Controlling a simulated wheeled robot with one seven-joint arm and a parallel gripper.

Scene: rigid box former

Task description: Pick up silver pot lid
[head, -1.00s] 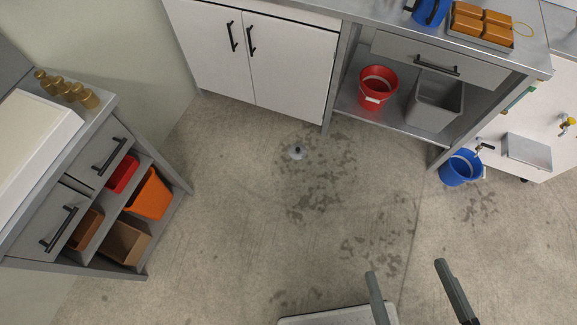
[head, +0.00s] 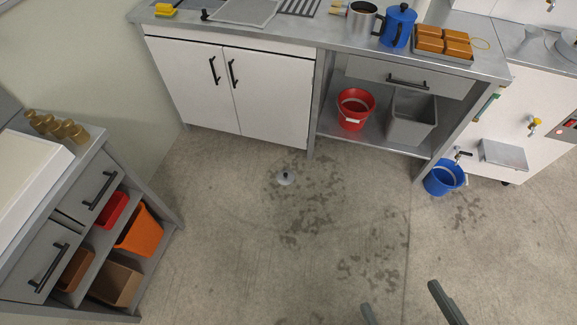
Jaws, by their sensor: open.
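The silver pot lid (head: 286,178) lies on the concrete floor in the middle of the head view, with its dark knob upward. It is in front of the white cabinet and apart from it. My gripper (head: 402,308) shows at the bottom edge, right of centre. Its two fingers are spread apart with nothing between them. The gripper is well short of the lid, toward the near right. The rest of the gripper is out of the frame.
A white cabinet (head: 226,92) and an open shelf with a red bucket (head: 354,110) and grey bin (head: 410,118) stand behind the lid. A blue bucket (head: 443,178) is at right. A grey drawer unit (head: 84,190) stands at left. Floor around the lid is clear, with dark stains.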

